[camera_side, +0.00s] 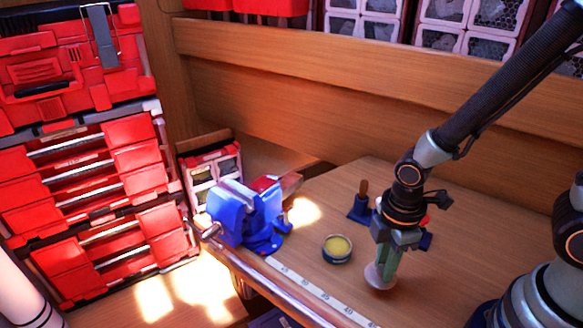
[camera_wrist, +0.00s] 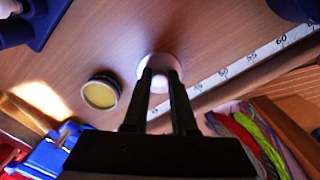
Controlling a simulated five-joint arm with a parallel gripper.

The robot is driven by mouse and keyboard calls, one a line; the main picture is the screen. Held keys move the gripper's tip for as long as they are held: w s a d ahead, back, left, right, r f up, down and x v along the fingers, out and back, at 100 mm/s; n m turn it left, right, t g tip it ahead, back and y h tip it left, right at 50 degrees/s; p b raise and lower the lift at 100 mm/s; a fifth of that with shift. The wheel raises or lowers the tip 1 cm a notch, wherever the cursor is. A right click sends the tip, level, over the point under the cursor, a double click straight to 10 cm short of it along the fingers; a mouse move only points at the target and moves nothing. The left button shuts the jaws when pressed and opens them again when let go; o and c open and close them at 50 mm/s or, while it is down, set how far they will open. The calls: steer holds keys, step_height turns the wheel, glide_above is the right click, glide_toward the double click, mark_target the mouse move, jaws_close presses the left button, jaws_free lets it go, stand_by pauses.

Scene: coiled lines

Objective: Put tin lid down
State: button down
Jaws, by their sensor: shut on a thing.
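The tin lid (camera_side: 373,279) is a pale round disc below my gripper (camera_side: 384,268) in the side view. My gripper is shut on it and holds it low over the wooden bench, to the right of the open tin. I cannot tell whether the lid touches the bench. In the wrist view the lid (camera_wrist: 160,85) shows between and around my fingertips (camera_wrist: 160,68), which hide part of it. The open tin (camera_side: 337,249) is dark and round with yellow content. It stands apart from the lid, and in the wrist view the tin (camera_wrist: 101,93) is left of my fingers.
A blue vise (camera_side: 245,215) is at the bench's left edge. A measuring strip (camera_side: 310,287) runs along the front edge. A blue holder with a wooden-handled tool (camera_side: 361,206) stands behind the tin. Coloured coiled lines (camera_wrist: 255,138) lie beyond the edge. Bare bench lies around the tin.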

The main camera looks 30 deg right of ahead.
steer(key=shift+f, duration=1.65)
steer(key=shift+f, duration=0.1)
steer(key=c, duration=0.7)
jaws_free()
step_height(320, 180, up, 12)
steer(key=w+d+r+m+t, duration=0.1)
steer(key=d+r+m+t, duration=0.1)
steer(key=d+r+m, duration=0.1)
steer(key=w+d+r+m+t, duration=0.1)
steer(key=w+d+r+m, duration=0.1)
steer(key=r+m, duration=0.3)
steer(key=w+d+r+m+t, duration=0.1)
steer(key=d+r+m+t, duration=0.1)
steer(key=d+r+m, duration=0.1)
steer(key=shift+w+d+r+m+t, duration=0.15)
steer(key=shift+w+d+r+m, duration=0.1)
steer(key=shift+m, duration=0.4)
steer(key=shift+w+d+r+m+t, duration=0.15)
steer(key=shift+r+m, duration=0.1)
steer(key=shift+m, duration=0.4)
